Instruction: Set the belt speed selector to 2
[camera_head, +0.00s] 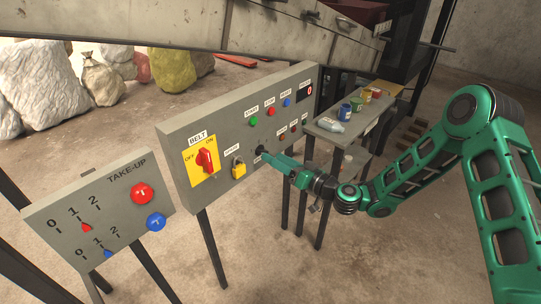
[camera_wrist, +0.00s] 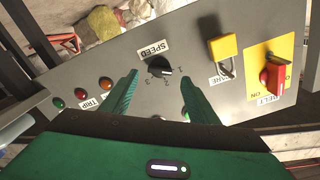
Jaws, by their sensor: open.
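The belt speed selector (camera_wrist: 160,66) is a small black knob beside an upside-down SPEED label (camera_wrist: 153,49) in the wrist view. My gripper (camera_wrist: 160,78) is open, with one green finger on each side of the knob and a gap to both. I cannot tell how far the fingertips are from the panel.
A yellow padlock (camera_wrist: 222,50) and the red BELT switch (camera_wrist: 273,76) on its yellow plate are right of the selector in the wrist view. Indicator lamps (camera_wrist: 82,91) are at left. The TAKE-UP panel (camera_head: 105,220) stands at left in the head view; a bench (camera_head: 340,128) stands behind.

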